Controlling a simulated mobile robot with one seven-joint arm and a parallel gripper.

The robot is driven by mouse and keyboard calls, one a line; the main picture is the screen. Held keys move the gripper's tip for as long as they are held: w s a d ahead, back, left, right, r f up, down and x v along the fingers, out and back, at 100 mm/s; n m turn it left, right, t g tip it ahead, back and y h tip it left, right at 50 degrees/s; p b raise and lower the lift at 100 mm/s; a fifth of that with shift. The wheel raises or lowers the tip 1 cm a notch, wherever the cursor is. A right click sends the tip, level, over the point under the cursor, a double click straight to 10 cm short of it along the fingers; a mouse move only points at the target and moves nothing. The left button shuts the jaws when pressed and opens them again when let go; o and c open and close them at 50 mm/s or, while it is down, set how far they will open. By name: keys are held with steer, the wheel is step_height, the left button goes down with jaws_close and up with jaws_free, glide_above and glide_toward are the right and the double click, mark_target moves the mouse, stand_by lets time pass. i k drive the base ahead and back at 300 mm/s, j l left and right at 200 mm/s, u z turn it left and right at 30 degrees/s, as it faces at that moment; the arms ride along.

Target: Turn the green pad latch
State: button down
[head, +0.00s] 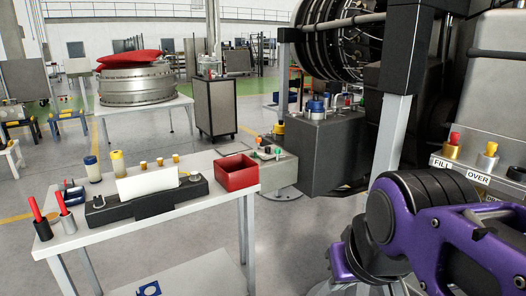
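I cannot make out for certain a green pad latch. A small green knob (267,149) shows on top of a low grey box (283,172) in the middle of the head view, beside an orange-red knob (277,153); its shape is too small to tell. My purple and black arm fills the lower right corner, well to the right of and nearer than the box. My gripper is not in view.
A white table (215,198) at left carries a black fixture (147,205), a red bin (237,172) and bottles. A dark grey block (325,155) hangs below the engine (335,45). A panel labelled FILL and OVER (475,178) stands at right. Floor between table and arm is open.

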mark_target(277, 150)
steer(key=i+j+z, duration=0.15)
steer(key=i+z, duration=0.3)
steer(key=i+j+z, duration=0.2)
steer(key=z, duration=0.25)
